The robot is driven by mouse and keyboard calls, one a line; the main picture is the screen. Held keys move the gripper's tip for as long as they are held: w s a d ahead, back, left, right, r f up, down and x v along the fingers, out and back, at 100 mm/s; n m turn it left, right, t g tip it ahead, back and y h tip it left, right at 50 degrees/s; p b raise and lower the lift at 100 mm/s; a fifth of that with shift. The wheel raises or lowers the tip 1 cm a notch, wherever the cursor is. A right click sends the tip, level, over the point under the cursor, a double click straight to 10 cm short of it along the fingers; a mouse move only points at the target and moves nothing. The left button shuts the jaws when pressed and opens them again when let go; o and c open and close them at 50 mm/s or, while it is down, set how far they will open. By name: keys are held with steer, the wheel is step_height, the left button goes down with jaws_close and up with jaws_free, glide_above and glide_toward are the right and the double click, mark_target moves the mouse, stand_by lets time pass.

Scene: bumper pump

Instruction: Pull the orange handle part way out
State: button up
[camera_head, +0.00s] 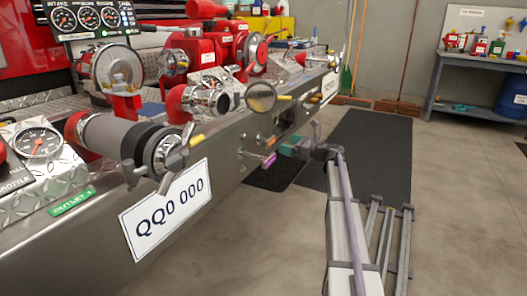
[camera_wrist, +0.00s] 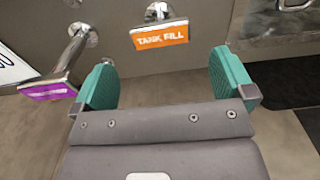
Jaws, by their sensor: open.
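The orange handle (camera_wrist: 160,34), labelled TANK FILL, shows in the wrist view on a short metal rod from the bumper's grey face. My gripper (camera_wrist: 165,72) is open, with its two teal fingers spread either side of an empty gap. The handle is beyond the fingertips, a little left of the middle of the gap, and I see no contact. In the head view my gripper (camera_head: 286,148) is at the bumper's front face, and I cannot make out the orange handle there.
A purple-labelled handle (camera_wrist: 48,91) on a longer rod is close to the left finger; it also shows in the head view (camera_head: 269,161). The bumper (camera_head: 240,128) carries several pipe fittings and a plate (camera_head: 168,208). A dark mat (camera_head: 365,150) lies on open floor.

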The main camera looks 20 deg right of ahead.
steer(key=x, duration=1)
steer(key=shift+w+a, duration=0.25)
steer(key=shift+w, duration=0.05)
steer(key=shift+c, duration=0.5)
steer(key=c, duration=1)
steer(key=shift+v, duration=1.55)
steer(key=o, duration=1.1)
glide_toward(272, 140)
steer(key=shift+s+d, duration=0.25)
steer(key=shift+s, duration=0.3)
